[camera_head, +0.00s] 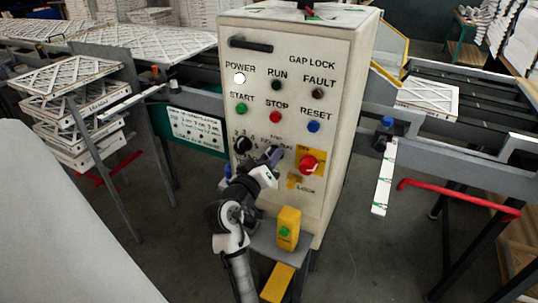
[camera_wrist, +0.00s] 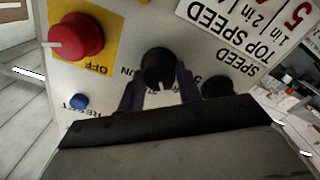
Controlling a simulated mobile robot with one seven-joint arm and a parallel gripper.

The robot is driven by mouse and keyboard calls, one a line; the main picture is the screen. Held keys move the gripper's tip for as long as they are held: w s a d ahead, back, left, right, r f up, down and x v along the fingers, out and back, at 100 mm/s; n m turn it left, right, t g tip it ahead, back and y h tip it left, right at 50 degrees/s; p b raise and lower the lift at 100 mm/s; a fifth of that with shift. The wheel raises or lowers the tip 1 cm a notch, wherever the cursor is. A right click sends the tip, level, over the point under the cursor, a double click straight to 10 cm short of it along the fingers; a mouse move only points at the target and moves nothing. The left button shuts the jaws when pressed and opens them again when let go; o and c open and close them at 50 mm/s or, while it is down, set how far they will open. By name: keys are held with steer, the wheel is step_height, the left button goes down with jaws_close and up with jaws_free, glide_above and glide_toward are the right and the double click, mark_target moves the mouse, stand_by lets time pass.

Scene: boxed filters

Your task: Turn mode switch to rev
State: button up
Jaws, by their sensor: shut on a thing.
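The control panel (camera_head: 290,62) is a cream cabinet face with labelled lamps and buttons. The mode switch, a black round knob with a white pointer line, shows in the wrist view (camera_wrist: 158,68); in the head view my gripper hides most of it. My gripper (camera_head: 274,156) reaches the lower middle of the panel. In the wrist view its two dark fingers (camera_wrist: 160,88) stand on either side of the knob and are shut on it. The pointer line points down toward my palm in that view. The "REV" label is not readable.
The red switch on its yellow plate (camera_head: 309,165) sits right of my gripper, and another black knob (camera_head: 242,145) sits left. The blue reset button (camera_head: 313,127) is above right. A yellow button box (camera_head: 288,228) stands below. Conveyors with boxed filters (camera_head: 75,75) flank the cabinet.

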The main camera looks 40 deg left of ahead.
steer(key=shift+n+p, duration=0.3)
steer(key=shift+n, duration=0.3)
steer(key=o, duration=0.9)
steer(key=shift+o, duration=0.2)
steer(key=shift+s, duration=0.15)
steer(key=b+v, duration=0.4)
steer(key=v, duration=0.9)
steer(key=shift+s, duration=0.3)
steer(key=shift+n, duration=0.3)
